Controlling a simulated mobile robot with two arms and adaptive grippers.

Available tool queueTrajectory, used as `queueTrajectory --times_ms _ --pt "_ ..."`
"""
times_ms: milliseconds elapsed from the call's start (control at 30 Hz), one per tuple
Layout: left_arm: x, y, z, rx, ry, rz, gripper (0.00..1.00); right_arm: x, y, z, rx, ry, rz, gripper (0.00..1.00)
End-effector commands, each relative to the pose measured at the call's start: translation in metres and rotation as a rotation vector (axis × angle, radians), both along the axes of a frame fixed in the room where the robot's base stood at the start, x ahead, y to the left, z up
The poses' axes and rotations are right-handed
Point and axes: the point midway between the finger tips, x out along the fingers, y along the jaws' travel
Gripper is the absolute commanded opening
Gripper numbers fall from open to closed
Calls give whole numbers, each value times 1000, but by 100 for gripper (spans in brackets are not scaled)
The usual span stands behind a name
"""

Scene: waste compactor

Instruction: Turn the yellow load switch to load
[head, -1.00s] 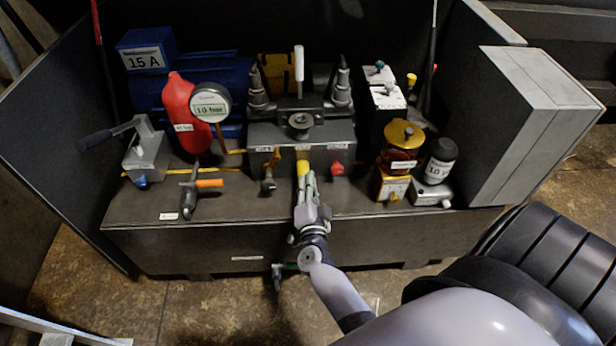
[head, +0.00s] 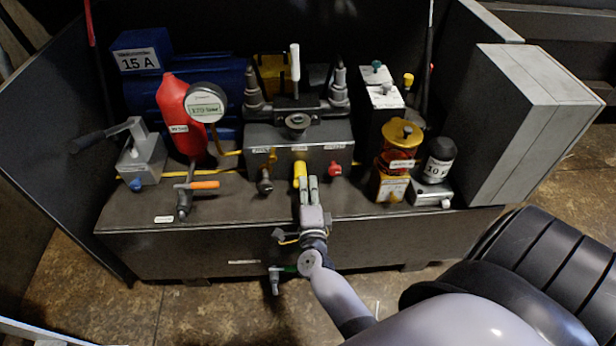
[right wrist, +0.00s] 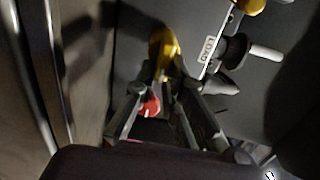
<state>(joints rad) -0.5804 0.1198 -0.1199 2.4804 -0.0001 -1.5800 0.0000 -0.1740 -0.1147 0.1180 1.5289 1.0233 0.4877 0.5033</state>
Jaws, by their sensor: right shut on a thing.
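The yellow load switch (head: 299,172) sticks out from the front of the dark valve block (head: 330,157), between a brass fitting on its left and a red knob on its right. My right gripper (head: 309,181) is at the front of the switch, with its fingers shut on the switch's lower end. In the right wrist view the yellow switch (right wrist: 165,50) shows at the fingertips (right wrist: 166,78), beside a white LOAD label (right wrist: 208,50). The exact turn of the switch is hard to read. My left gripper is not in view.
The red knob (head: 335,169) sits close to the right of the fingers. A lever with an orange grip (head: 205,185) stands at the left, an amber bowl (head: 397,160) at the right.

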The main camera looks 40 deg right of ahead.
Motion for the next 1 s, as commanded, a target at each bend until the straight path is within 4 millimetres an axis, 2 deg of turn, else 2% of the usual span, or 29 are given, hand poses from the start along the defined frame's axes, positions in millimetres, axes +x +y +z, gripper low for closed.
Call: queueTrajectory --times_ms 500,533,800,1000 --pt "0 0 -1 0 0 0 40 0 -1 0 14 -9 -1 0" --pt "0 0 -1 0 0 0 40 0 -1 0 14 -9 -1 13" --pt "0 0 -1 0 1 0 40 0 0 0 14 -8 0 31" --pt "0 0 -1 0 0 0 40 0 0 0 14 -8 0 31"
